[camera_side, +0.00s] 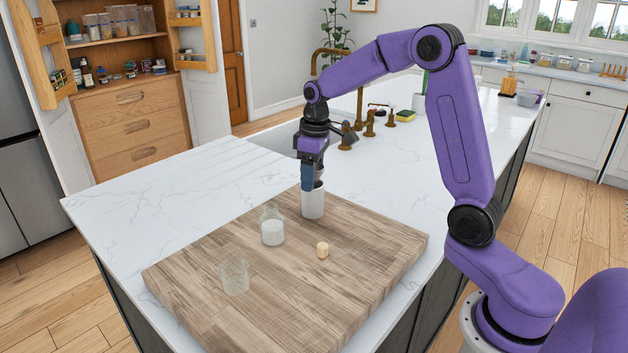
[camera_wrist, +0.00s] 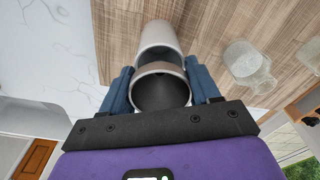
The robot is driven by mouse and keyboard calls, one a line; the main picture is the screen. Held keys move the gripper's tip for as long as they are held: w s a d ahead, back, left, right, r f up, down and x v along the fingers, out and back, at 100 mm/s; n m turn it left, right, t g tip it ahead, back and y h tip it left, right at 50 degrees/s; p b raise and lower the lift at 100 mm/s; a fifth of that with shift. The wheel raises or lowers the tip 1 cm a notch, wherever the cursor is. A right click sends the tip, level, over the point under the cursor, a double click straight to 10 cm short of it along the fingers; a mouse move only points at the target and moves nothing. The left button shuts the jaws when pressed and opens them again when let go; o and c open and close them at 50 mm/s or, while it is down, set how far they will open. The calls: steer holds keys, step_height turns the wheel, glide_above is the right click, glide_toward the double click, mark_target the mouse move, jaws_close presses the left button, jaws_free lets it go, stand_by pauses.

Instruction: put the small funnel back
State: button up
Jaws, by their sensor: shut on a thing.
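The small funnel (camera_wrist: 160,93) shows in the wrist view as a round grey rim with a dark hollow, held between my blue fingers. My gripper (camera_side: 312,184) is shut on it and points down over the white cup (camera_side: 313,204), which stands upright at the far edge of the wooden board. In the wrist view the cup (camera_wrist: 160,36) lies directly beyond the funnel, lined up with it. The funnel's lower end is hidden, so I cannot tell how far it is inside the cup. In the side view my fingers mostly cover the funnel.
A glass jar (camera_side: 272,232) of white powder stands close to the cup. The sink and brass taps (camera_side: 370,122) lie behind. The board's right side is clear.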

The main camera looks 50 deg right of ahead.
mark_target(315, 182)
steer(key=shift+g, duration=0.3)
steer(key=f, duration=0.4)
steer(key=shift+s+d+f, duration=0.1)
steer(key=shift+s, duration=0.25)
steer(key=o, duration=1)
steer(key=shift+o, duration=0.3)
steer(key=shift+w+f, duration=0.15)
steer(key=shift+w, duration=0.15)
steer(key=shift+s+d, duration=0.1)
steer(key=shift+r, duration=0.25)
